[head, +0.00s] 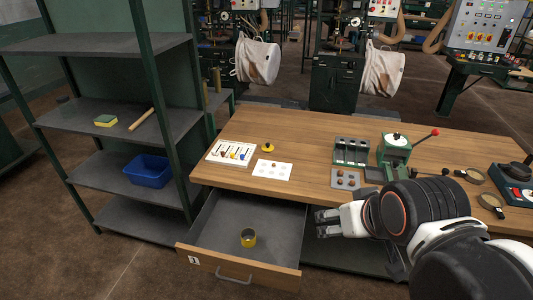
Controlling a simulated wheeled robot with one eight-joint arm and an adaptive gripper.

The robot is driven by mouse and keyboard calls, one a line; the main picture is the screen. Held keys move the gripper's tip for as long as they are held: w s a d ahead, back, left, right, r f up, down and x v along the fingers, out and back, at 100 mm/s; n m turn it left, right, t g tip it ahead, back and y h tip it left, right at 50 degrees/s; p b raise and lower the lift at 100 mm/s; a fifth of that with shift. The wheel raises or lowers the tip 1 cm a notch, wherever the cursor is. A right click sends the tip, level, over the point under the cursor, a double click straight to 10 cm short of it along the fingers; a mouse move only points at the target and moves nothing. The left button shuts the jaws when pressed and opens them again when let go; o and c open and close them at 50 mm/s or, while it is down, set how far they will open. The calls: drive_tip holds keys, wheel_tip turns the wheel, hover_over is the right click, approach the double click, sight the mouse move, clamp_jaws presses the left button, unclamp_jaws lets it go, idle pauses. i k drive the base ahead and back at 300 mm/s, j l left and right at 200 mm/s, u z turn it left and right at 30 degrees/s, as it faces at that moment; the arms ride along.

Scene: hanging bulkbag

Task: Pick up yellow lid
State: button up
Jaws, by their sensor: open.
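The yellow lid (267,147) is a small round yellow disc with a dark knob-like spot on top. It lies on the wooden table (310,127), right of a white tray of small parts. My gripper (322,223) is open and empty.
A white parts tray (231,153) and a white card (272,169) lie near the lid. A green press (395,149) with a red-knobbed lever stands right. The open drawer juts out in front. A dark shelf (120,121) with a blue bin (148,171) stands left.

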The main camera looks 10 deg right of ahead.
sight(268, 148)
drive_tip(key=i+l+u, duration=0.25)
drive_tip(key=i+l, duration=0.2)
drive_tip(key=i+l+u, duration=0.3)
drive_tip(key=l, duration=0.3)
drive_tip(key=i, duration=0.1)
